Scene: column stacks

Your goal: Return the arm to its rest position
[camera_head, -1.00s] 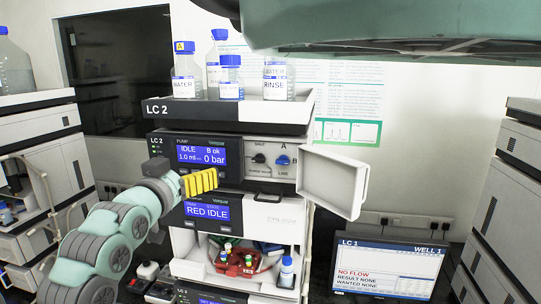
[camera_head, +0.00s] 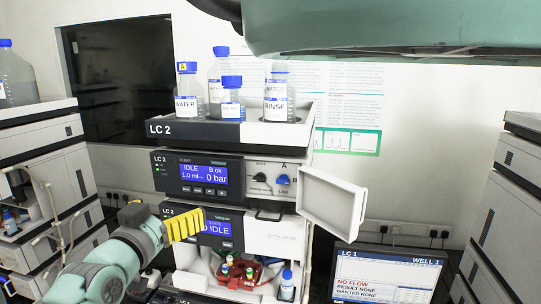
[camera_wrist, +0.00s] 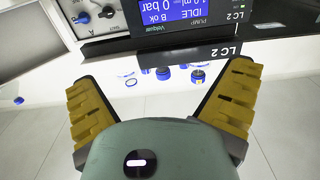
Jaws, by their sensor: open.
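My gripper (camera_head: 184,225) has yellow ridged fingers and is in front of the middle of the LC 2 stack, over its lower display. In the wrist view the two yellow fingers (camera_wrist: 162,108) are spread wide with nothing between them. The green and grey arm reaches in from the lower left of the head view. The wrist view looks at the stack upside down, with the pump module (camera_wrist: 180,14) and its blue display at the top.
The open white door panel (camera_head: 332,196) juts out right of the stack. Several blue-capped bottles stand in the LC 2 top tray (camera_head: 230,131). A red holder with vials (camera_head: 240,272) sits below. The LC 1 monitor (camera_head: 388,275) is at right, with equipment stacks on both sides.

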